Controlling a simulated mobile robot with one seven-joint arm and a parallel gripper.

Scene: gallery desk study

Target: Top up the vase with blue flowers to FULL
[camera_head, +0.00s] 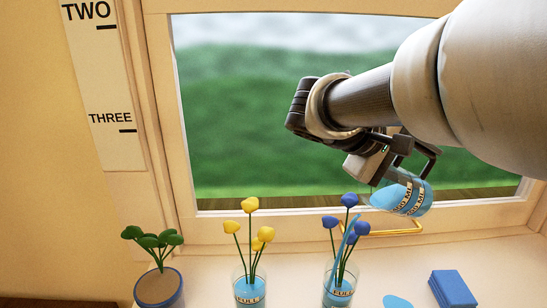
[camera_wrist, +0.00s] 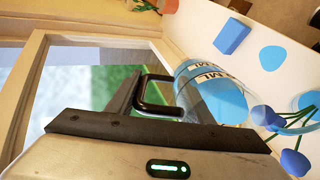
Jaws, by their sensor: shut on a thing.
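The vase with blue flowers (camera_head: 329,294) is a clear glass on the sill, with a FULL label and blue water near it; the exact level is unclear. Its rim partly shows in the wrist view (camera_wrist: 308,101). My gripper (camera_head: 398,168) is shut on a clear measuring beaker (camera_head: 412,198) marked in ML, with blue water inside. The beaker is tilted, mouth to the left, above and right of the blue flowers (camera_head: 349,200). It also shows in the wrist view (camera_wrist: 210,90). A light blue streak (camera_head: 351,229) runs down among the stems, like poured water.
A vase with yellow flowers (camera_head: 249,293) stands to the left, also labelled. A potted plant (camera_head: 158,287) is farther left. A blue block (camera_head: 453,289) and a flat light blue patch (camera_head: 397,301) lie to the right. The window frame (camera_head: 270,225) is behind.

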